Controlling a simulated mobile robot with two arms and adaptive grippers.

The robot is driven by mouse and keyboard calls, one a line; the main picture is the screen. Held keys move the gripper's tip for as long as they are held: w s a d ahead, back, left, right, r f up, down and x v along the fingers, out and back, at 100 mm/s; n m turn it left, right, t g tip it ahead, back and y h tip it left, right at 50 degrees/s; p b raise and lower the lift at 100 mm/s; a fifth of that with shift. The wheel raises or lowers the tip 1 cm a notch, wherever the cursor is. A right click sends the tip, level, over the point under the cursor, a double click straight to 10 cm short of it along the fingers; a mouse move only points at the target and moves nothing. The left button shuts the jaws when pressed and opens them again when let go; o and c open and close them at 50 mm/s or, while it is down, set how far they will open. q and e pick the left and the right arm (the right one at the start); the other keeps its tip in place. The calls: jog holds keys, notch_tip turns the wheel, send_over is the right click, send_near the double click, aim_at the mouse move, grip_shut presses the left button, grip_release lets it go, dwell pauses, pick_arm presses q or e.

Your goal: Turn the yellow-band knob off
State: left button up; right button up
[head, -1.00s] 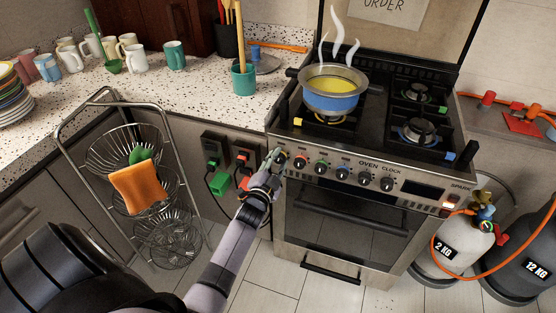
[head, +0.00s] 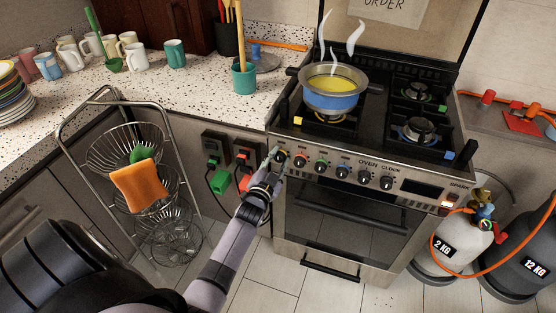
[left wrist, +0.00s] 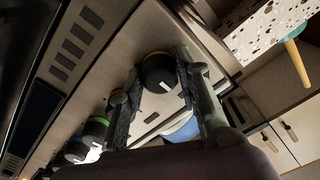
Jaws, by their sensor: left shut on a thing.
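The yellow-band knob (head: 281,156) is at the left end of the stove's front panel. In the left wrist view the dark knob (left wrist: 158,74) shows its yellow band between my fingers. My left gripper (head: 277,161) is at the panel, shut on this knob, with one finger on each side. In the head view the fingers partly cover the knob. A blue pot (head: 332,91) with yellow liquid steams on the front-left burner, above a yellow-marked ring. My right gripper is not in view.
The red-band knob (head: 300,161), green-band knob (head: 321,167) and blue-band knob (head: 343,172) follow along the panel. A wire basket rack (head: 128,154) stands left of my arm. Gas cylinders (head: 465,241) stand right of the stove.

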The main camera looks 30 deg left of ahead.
pick_arm(q)
jog(key=o, duration=0.9)
jog(key=shift+c, duration=0.2)
jog(key=v, duration=1.2)
jog(key=s+d+f+g+h, duration=0.1)
jog(key=s+d+f+g, duration=0.3)
jog(key=f, duration=0.6)
jog(key=s+d+f+g+h, duration=0.25)
jog(key=s+f, duration=0.25)
jog(key=f, duration=0.6)
jog(key=s+d+f+g+h, duration=0.15)
jog(key=s+d+f, duration=0.3)
jog(key=f, duration=0.55)
jog(key=s+f+g, duration=0.4)
jog(key=s+f, duration=0.3)
jog(key=s, duration=0.7)
jog(key=s+f+n+g, duration=0.1)
jog(key=s+f+g, duration=0.3)
jog(key=s, duration=1)
notch_tip(320, 180, down, 3)
jog(key=shift+d+f+y, duration=0.1)
jog(key=shift+d+y, duration=0.1)
jog(key=shift+y, duration=0.1)
